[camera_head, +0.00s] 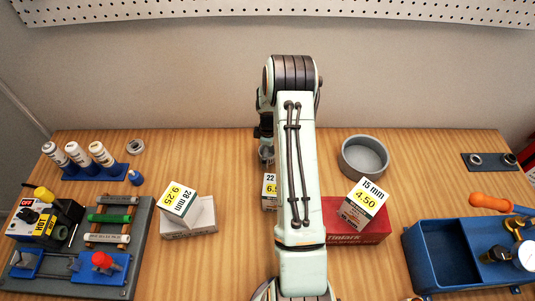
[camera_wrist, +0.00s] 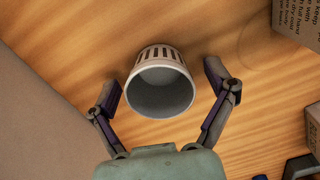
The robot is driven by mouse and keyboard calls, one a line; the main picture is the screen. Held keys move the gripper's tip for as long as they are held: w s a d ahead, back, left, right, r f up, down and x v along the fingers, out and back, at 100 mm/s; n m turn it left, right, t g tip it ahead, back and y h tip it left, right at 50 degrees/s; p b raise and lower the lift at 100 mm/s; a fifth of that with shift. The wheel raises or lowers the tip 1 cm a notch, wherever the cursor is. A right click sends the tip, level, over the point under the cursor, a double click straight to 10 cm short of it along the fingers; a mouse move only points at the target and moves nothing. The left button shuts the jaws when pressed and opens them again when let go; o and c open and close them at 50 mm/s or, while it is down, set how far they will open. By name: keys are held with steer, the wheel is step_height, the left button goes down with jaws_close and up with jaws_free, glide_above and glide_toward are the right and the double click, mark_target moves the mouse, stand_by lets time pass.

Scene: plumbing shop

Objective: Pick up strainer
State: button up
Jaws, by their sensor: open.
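The strainer (camera_wrist: 160,88) is a pale grey cup with dark slots around its far end. In the wrist view its open end faces the camera, on or just above the wooden table. My gripper (camera_wrist: 162,78) is open, with one finger on each side of the strainer. Gaps show between both fingers and the cup, so it is not gripped. In the head view my gripper (camera_head: 265,132) is partly hidden behind my arm, and I cannot clearly make out the strainer there.
A round grey bowl (camera_head: 363,158) stands to the right. A small box marked 22 (camera_head: 269,190) is close in front of my gripper. A 15 mm box (camera_head: 362,204) and a 28 mm box (camera_head: 180,204) flank my arm. A blue tray (camera_head: 412,250) is at the right.

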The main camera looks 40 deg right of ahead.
steer(key=c, duration=0.9)
